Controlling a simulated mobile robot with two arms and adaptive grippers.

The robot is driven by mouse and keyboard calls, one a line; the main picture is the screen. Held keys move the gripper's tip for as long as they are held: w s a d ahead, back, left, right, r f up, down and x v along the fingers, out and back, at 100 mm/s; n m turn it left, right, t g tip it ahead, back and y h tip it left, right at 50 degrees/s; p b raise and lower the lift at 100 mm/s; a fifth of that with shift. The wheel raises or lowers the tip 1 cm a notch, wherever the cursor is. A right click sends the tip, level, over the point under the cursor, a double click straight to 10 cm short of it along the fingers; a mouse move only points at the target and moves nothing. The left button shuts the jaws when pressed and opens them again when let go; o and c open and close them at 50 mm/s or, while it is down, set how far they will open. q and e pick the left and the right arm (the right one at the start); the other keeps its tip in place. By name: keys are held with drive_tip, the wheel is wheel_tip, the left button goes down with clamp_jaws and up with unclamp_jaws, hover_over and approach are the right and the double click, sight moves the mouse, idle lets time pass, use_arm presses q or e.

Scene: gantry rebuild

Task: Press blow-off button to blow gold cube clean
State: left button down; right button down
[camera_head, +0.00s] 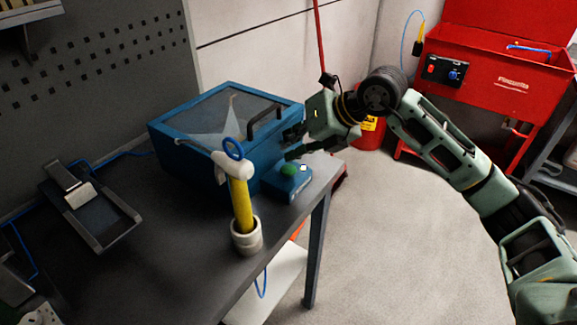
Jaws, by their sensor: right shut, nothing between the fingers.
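The blow-off button is a green dome (289,169) on a small blue box (291,184) at the table's right edge. My right gripper (290,146) is shut and empty, just above and behind the green button; a small gap seems to show between them, though contact is hard to judge. A blue cabinet (185,150) with a clear lid (215,115) and a dark handle stands just left of the button box. I cannot make out the gold cube in this view. My left gripper is not in view.
A yellow-handled tool (241,203) with a blue ring stands in a white cup (246,241) in front of the cabinet. A grey tray fixture (105,225) lies at the left of the dark table (180,270). A red parts washer (500,80) stands at the back right.

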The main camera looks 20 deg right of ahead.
drive_tip(key=shift+r+p, duration=1.3)
drive_tip(key=shift+r, duration=0.95)
drive_tip(key=shift+f, duration=0.1)
